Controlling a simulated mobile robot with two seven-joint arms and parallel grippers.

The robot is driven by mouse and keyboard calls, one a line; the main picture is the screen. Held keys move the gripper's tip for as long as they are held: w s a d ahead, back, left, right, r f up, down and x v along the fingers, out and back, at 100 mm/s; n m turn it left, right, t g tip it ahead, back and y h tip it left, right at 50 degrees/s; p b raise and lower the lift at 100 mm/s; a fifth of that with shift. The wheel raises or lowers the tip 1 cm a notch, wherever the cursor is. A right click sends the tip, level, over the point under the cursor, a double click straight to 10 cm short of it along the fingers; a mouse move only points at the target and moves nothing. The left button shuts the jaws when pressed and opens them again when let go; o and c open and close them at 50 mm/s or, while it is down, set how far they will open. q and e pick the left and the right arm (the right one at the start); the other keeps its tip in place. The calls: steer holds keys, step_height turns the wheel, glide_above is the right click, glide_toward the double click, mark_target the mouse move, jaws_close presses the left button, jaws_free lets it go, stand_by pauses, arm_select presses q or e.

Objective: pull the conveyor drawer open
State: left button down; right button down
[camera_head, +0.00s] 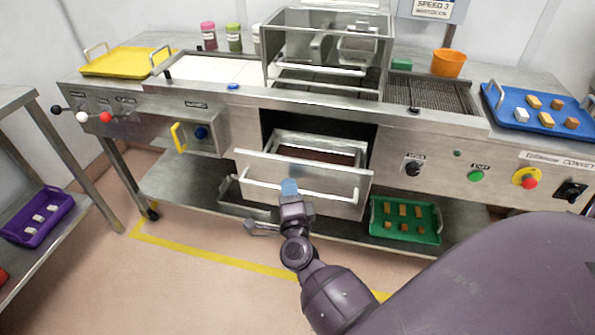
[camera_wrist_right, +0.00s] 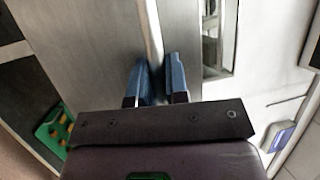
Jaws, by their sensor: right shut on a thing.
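The conveyor drawer (camera_head: 257,168) is a steel drawer in the middle of the machine's front. It stands partly out of its opening, and its inside shows dark brown contents at the bottom. A long bar handle (camera_head: 327,197) runs across its front. My right gripper (camera_head: 289,187) is at the middle of this handle. In the right wrist view its blue fingers (camera_wrist_right: 159,82) are shut on the handle bar (camera_wrist_right: 151,30), one finger on each side. My left gripper is not in view.
A green tray (camera_head: 405,235) with several brown pieces sits on the lower shelf right of the drawer. A yellow handle (camera_head: 179,137) and knobs are left of it. A side table with a purple tray (camera_head: 35,238) stands at far left. The floor in front is clear.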

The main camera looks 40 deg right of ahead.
steer(key=s+a, duration=0.4)
steer(key=a, duration=0.1)
steer(key=shift+s+a+p, duration=0.2)
steer(key=shift+s+p, duration=0.15)
steer(key=shift+s, duration=0.05)
steer(key=c, duration=1.1)
jaws_free()
steer(key=shift+c, duration=0.2)
steer(key=v, duration=1)
steer(key=shift+s+a+f, duration=0.15)
steer(key=shift+s+a, duration=0.05)
steer(key=shift+s, duration=0.15)
